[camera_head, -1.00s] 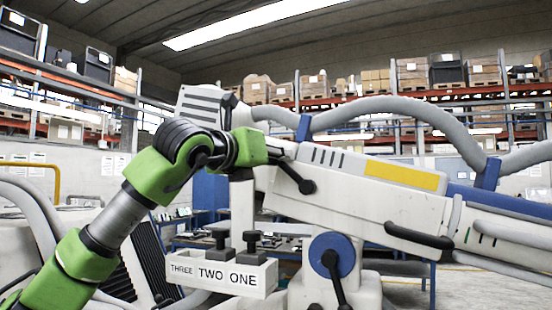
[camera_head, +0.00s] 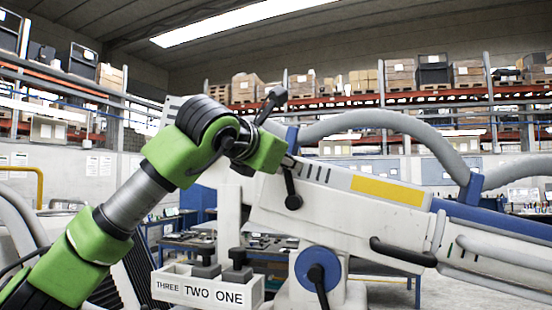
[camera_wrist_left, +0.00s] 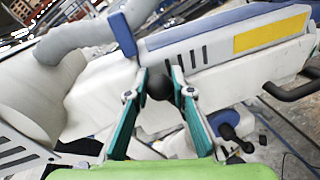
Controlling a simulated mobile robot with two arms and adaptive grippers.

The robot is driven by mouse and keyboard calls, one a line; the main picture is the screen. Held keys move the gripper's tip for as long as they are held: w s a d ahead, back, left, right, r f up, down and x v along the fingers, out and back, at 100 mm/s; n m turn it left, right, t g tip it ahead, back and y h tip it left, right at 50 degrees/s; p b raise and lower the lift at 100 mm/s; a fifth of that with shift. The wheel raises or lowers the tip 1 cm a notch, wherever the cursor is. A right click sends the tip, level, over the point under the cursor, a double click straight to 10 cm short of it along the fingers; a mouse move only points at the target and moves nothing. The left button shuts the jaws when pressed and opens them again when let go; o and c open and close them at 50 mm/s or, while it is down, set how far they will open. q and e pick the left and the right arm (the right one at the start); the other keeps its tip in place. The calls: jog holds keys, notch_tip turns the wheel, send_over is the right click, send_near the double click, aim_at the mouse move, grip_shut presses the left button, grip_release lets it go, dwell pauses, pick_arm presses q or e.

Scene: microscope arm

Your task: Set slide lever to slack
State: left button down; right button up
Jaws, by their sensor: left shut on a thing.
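A black lever with a ball end (camera_head: 293,202) hangs down on the left end of the white microscope arm (camera_head: 345,208). My left gripper (camera_head: 287,162) comes in from the left at the lever's upper end. In the left wrist view, my gripper's teal-lined fingers (camera_wrist_left: 160,88) are shut on a round black knob (camera_wrist_left: 158,85) in front of the white arm. I cannot tell how this knob joins the hanging lever, and the fingers hide part of it. No lever marking is readable. My right gripper is not in view.
A blue wheel with a black lever (camera_head: 317,268) sits below the arm. A black handle (camera_head: 403,252) is on the arm's side. A white box marked THREE, TWO, ONE (camera_head: 208,292) stands lower left. A thick grey hose (camera_head: 385,122) curves above the arm.

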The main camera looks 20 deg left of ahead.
pick_arm(q)
jog(key=shift+d+m+y+p, duration=0.4)
jog(key=shift+d+m+y, duration=0.1)
jog(key=shift+d+m, duration=1.3)
jog(key=c, duration=1.8)
grip_release()
jog(key=shift+o, duration=0.2)
jog(key=shift+s+a, duration=0.1)
jog(key=s+a+r, duration=0.1)
jog(key=s+r, duration=0.1)
jog(key=s, duration=0.9)
jog(key=shift+s+a, duration=0.3)
jog(key=shift+s, duration=0.05)
